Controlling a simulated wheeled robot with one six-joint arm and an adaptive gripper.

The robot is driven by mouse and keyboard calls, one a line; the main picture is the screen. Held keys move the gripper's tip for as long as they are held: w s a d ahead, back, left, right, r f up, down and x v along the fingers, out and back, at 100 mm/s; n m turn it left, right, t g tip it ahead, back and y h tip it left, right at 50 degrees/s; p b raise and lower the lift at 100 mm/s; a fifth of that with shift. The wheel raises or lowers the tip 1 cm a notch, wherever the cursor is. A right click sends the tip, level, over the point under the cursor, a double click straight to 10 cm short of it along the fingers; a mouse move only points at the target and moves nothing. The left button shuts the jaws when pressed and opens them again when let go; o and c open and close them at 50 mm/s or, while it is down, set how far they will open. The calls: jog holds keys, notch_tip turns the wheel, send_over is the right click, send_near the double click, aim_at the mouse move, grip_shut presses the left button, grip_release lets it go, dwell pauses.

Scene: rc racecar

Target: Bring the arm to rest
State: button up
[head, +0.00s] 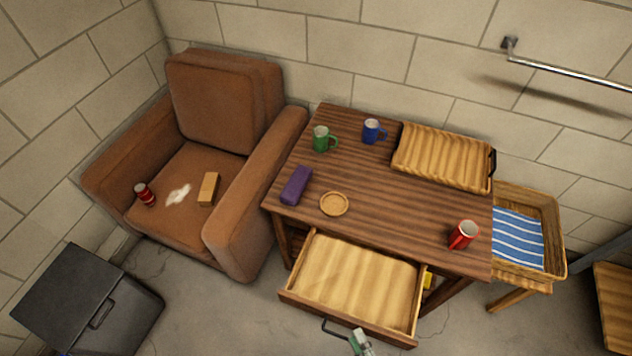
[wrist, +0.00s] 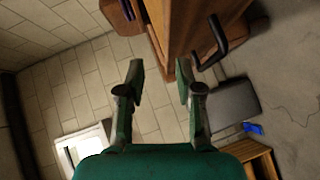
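My gripper (wrist: 160,75) is green and open in the wrist view, with nothing between its two fingers. In the head view its end (head: 361,343) shows at the bottom edge, just in front of the open drawer (head: 350,280) and near the drawer's dark handle (head: 337,328). In the wrist view a dark handle (wrist: 212,45) on a wooden front is to the right of the fingers, apart from them. The drawer looks empty. Most of my arm is out of the head view.
The wooden table (head: 375,205) carries mugs, a purple block (head: 296,185), a coaster (head: 334,203) and a tray (head: 443,157). A brown armchair (head: 215,125) and a dark box (head: 85,300) stand left. A basket (head: 550,235) with a blue striped cloth stands right. The drawer sticks out over the floor.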

jog(key=s+d+r+m+h, duration=0.3)
jog(key=s+r+m, duration=0.3)
jog(key=r+m, duration=0.4)
jog(key=s+d+r+m+h, duration=0.3)
jog(key=s+r+m, duration=0.4)
jog(key=r+m, duration=0.3)
notch_tip(320, 180, up, 5)
jog(key=shift+s+d+f+t, duration=0.2)
jog(key=shift+d+t, duration=0.2)
jog(key=shift+d, duration=0.4)
jog(key=shift+s, duration=0.1)
